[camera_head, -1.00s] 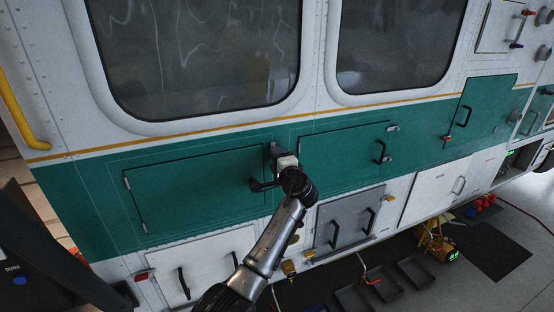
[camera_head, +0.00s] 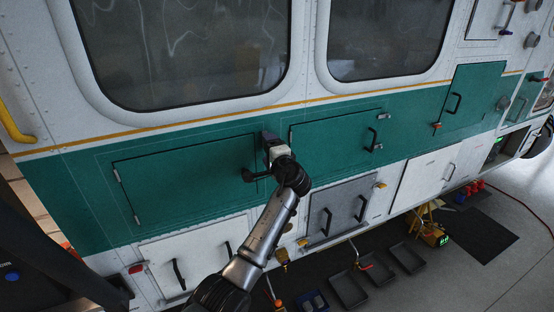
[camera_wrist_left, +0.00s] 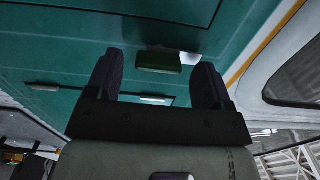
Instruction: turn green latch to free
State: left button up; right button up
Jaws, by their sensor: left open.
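A small green latch (camera_wrist_left: 160,62) sits on the teal side panel in the left wrist view. It lies between the two dark fingers of my left gripper (camera_wrist_left: 158,70), which are spread apart with a gap on each side of the latch. In the head view my left gripper (camera_head: 258,157) is at the right edge of a large teal hatch door (camera_head: 190,180). There the gripper and arm hide the latch. My right gripper is not in view.
A second teal hatch (camera_head: 335,142) with a black handle lies to the right. White and grey lower doors (camera_head: 335,208) sit below. Dark trays (camera_head: 348,288) and a yellow device (camera_head: 428,232) with a green display stand on the floor. Large windows (camera_head: 180,50) are above.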

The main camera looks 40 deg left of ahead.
pick_arm(q)
jog(key=b+v, duration=0.3)
jog(key=v, duration=1)
jog(key=shift+d+b, duration=0.15)
jog(key=shift+b, duration=0.25)
